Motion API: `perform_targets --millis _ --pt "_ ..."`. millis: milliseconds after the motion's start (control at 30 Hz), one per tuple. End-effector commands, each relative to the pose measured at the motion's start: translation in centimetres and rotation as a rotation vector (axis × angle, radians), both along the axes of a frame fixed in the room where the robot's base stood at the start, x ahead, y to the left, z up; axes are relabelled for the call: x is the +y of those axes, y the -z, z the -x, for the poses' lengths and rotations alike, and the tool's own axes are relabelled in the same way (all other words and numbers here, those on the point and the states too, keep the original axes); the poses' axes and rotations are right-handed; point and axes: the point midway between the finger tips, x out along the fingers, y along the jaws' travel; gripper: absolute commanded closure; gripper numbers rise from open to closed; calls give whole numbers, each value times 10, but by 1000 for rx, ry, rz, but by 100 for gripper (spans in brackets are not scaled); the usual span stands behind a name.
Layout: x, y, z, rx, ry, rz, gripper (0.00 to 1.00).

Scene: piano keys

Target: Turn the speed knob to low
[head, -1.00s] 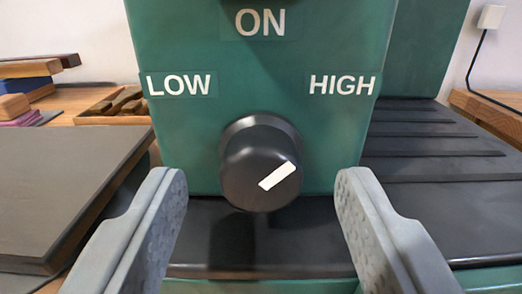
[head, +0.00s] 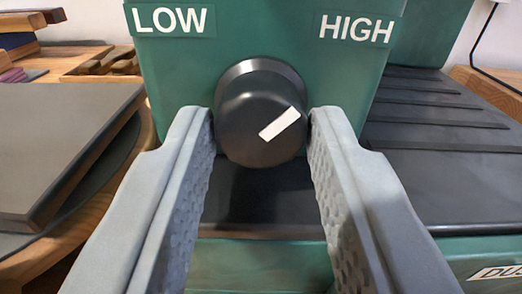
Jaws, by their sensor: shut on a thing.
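The black speed knob (head: 258,130) sits on the front of a green machine housing (head: 290,60). Its white pointer mark (head: 280,123) slants up and to the right, toward the HIGH label (head: 356,28). The LOW label (head: 173,19) is at the upper left of the knob. My gripper (head: 261,120) is shut on the knob, with one grey finger at its left side and the other at its right side. The knob's sides behind the fingertips are partly hidden.
A dark flat surface (head: 265,200) lies below the knob. A ridged dark surface (head: 440,130) extends to the right. A grey-topped board (head: 60,140) lies at the left. Wood pieces (head: 100,62) are behind it at the left.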

Motion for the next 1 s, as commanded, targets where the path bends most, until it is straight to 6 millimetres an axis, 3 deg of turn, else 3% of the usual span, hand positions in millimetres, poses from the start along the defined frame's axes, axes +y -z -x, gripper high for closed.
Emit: perform_targets --millis 267,1000 --pt "0 0 0 0 0 173 92" --pt "-1 -1 0 0 0 872 92"
